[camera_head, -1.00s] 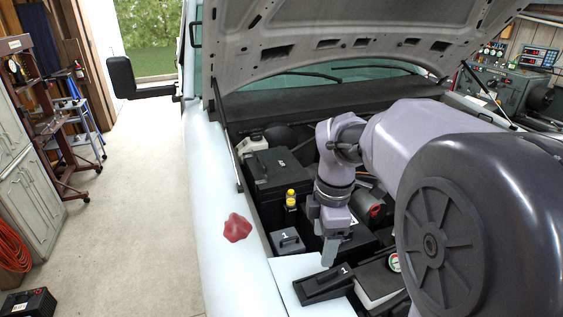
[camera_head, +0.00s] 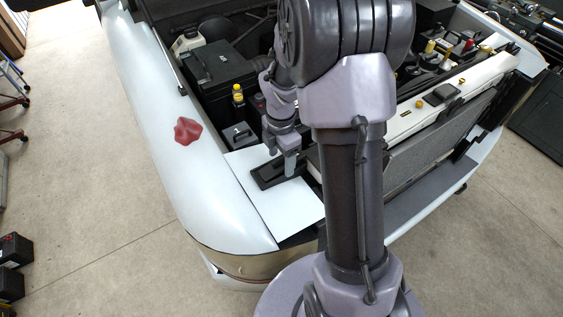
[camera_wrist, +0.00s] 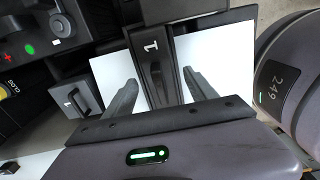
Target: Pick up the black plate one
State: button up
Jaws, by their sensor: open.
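The black plate one (camera_head: 264,174) is a dark rectangular plate with a raised bar handle and a white "1". It lies on a white panel (camera_head: 285,208) at the front corner of the engine bay. In the wrist view the plate (camera_wrist: 157,45) runs up the middle, between my two fingers. My gripper (camera_head: 288,162) is open and empty, over the plate; it also shows in the wrist view (camera_wrist: 160,78). The fingers lie one on each side of the handle in that picture. I cannot tell how far above the plate they are.
A smaller grey block with a handle and a "1" (camera_head: 238,135) sits beside the panel. A yellow-capped bottle (camera_head: 238,93) and a black battery box (camera_head: 216,67) stand behind it.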

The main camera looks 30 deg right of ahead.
jog(key=shift+f, duration=0.25)
jog(key=shift+r, duration=0.1)
jog(key=c, duration=0.4)
grip_shut()
